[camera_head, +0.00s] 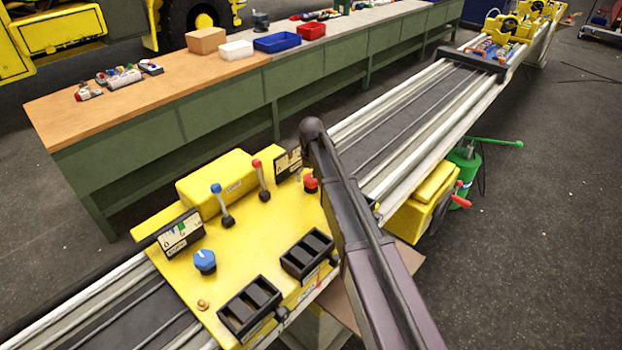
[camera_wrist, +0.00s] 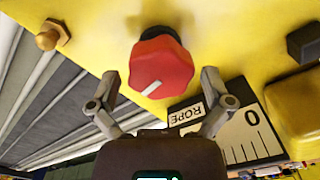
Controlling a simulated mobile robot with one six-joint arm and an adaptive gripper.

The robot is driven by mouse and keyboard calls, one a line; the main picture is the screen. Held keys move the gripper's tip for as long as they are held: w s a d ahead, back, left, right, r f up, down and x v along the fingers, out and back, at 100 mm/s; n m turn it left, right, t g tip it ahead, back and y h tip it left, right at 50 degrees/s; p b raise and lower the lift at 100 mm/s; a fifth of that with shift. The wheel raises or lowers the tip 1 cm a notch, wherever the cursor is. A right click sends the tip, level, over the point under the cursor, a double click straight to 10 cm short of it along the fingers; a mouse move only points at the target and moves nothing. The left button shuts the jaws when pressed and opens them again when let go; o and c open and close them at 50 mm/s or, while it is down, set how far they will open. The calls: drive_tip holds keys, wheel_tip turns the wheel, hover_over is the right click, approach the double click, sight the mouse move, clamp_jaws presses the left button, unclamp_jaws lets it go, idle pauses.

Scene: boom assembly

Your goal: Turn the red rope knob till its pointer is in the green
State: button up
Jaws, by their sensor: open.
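The red rope knob (camera_wrist: 162,62) is on the yellow panel (camera_wrist: 100,20), with a white pointer line that slants toward the lower left in the wrist view. My gripper (camera_wrist: 160,75) is open, one finger on each side of the knob, with gaps showing between fingers and knob. A dial plate (camera_wrist: 250,135) marked ROPE lies beside the knob, partly hidden behind the right finger. I see no green zone on its visible part. In the head view the red knob (camera_head: 311,183) shows just left of my arm; my gripper is not visible there.
The panel also holds a blue knob (camera_head: 205,262), a blue-topped lever (camera_head: 222,203), a red-topped lever (camera_head: 261,178) and black switch blocks (camera_head: 307,254). A brass bolt (camera_wrist: 48,35) stands left of the knob. A long workbench (camera_head: 150,95) with bins is behind.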

drive_tip(key=shift+c, duration=0.2)
drive_tip(key=c, duration=0.9)
drive_tip(key=shift+m, duration=2)
drive_tip(key=o, duration=0.9)
drive_tip(key=shift+o, duration=0.2)
drive_tip(key=shift+n, duration=0.5)
